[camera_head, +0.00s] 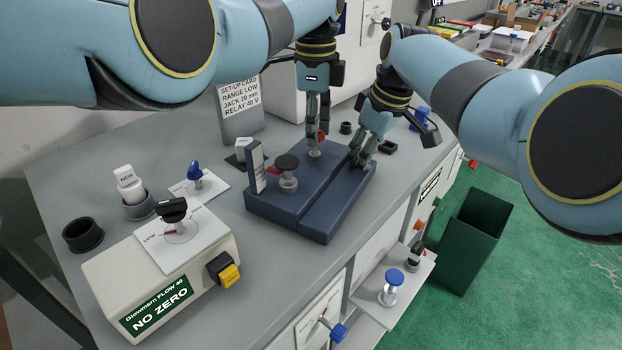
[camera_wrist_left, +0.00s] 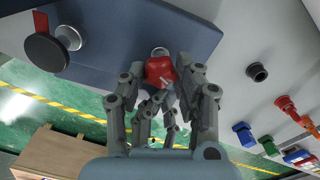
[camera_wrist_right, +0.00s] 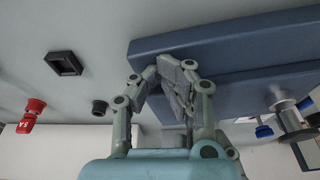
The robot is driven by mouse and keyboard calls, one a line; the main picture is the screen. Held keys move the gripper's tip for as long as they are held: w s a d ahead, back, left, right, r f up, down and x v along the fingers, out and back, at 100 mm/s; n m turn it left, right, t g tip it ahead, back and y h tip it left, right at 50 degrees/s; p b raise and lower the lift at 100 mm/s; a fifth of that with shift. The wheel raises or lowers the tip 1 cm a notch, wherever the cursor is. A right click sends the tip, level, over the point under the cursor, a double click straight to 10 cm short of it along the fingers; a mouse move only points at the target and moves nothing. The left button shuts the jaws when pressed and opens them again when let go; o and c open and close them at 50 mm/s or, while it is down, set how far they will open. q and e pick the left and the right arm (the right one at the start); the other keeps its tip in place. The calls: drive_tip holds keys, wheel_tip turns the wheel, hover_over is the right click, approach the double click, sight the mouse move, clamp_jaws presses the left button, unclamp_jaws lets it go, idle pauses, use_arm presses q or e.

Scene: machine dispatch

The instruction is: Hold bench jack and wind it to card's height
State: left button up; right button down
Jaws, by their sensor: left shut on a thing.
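The bench jack (camera_head: 285,205) is a low dark blue block on the grey bench, with an upright white scale (camera_head: 256,168) and a black-topped knob (camera_head: 287,162) on top. My left gripper (camera_head: 316,138) points down at its far end. Its fingers are shut on a red knob (camera_wrist_left: 160,72), which stands on a small metal post. My right gripper (camera_head: 360,158) is at the block's right edge; its fingertips (camera_wrist_right: 176,68) are close together there, and their grip is unclear. The set-up card (camera_head: 240,105) stands behind and reads "JACK 20 mm".
A beige unit (camera_head: 165,265) marked "NO ZERO" stands front left, beside a black ring (camera_head: 83,234) and a cup with a "NEW" part (camera_head: 130,185). A blue-knobbed switch (camera_head: 195,175) lies nearer the jack. A green bin (camera_head: 475,240) stands on the floor at right.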

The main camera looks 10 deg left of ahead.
use_arm(q)
drive_tip(key=m, duration=0.2)
drive_tip(key=shift+m, duration=0.4)
use_arm(e)
drive_tip(key=shift+s+f, duration=0.1)
drive_tip(key=shift+f, duration=0.1)
use_arm(q)
drive_tip(key=shift+m, duration=0.4)
drive_tip(key=m, duration=0.4)
drive_tip(key=o, duration=1.1)
